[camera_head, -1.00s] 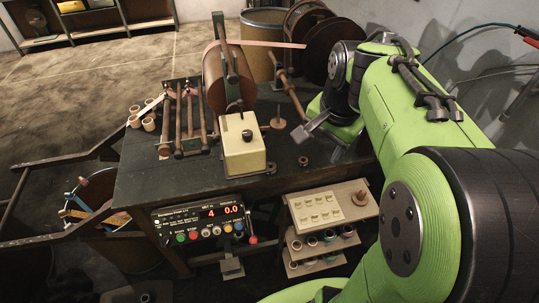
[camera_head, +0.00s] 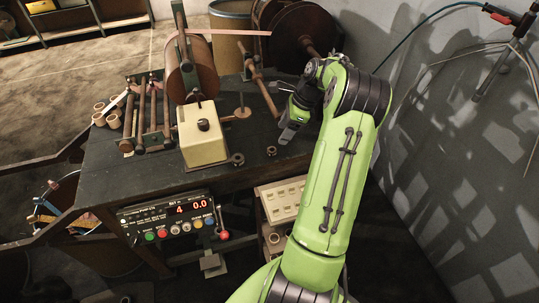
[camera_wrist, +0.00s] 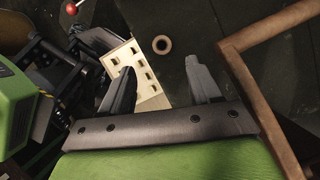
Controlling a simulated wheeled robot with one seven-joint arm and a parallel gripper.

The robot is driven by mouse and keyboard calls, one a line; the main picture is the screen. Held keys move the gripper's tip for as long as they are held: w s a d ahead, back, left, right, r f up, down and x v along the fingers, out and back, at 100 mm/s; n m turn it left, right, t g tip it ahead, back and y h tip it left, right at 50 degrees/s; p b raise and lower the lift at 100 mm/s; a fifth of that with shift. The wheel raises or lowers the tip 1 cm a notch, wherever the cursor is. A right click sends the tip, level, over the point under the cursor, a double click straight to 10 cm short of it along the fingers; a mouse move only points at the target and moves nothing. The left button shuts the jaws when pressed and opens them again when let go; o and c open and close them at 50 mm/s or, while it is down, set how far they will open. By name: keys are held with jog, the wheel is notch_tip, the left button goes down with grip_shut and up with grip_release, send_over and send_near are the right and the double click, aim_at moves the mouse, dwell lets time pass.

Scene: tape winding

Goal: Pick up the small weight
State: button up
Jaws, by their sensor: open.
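My gripper (camera_head: 288,134) hangs over the right end of the dark table (camera_head: 120,180). In the wrist view its two grey fingers (camera_wrist: 158,68) stand wide apart with nothing between them. Two small dark ring-shaped pieces lie on the table in the head view: one (camera_head: 237,159) beside the cream box, one (camera_head: 271,151) just left of and below my gripper. I cannot tell for sure which is the small weight. In the wrist view a brown ring (camera_wrist: 162,45) lies ahead of the fingers, apart from them; I cannot match it to the head view.
The cream box (camera_head: 202,140) with a dark knob stands on the table, with a disc and upright pin (camera_head: 242,112) behind it. Rollers and large reels line the back. A pale slotted plate (camera_head: 283,203) sits on the low shelf. A control panel (camera_head: 178,218) hangs in front.

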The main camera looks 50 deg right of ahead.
aim_at(274, 147)
jog(key=b+x, duration=0.3)
jog(key=x, duration=0.6)
jog(key=shift+d+f, duration=0.1)
jog(key=shift+d, duration=0.05)
grip_shut()
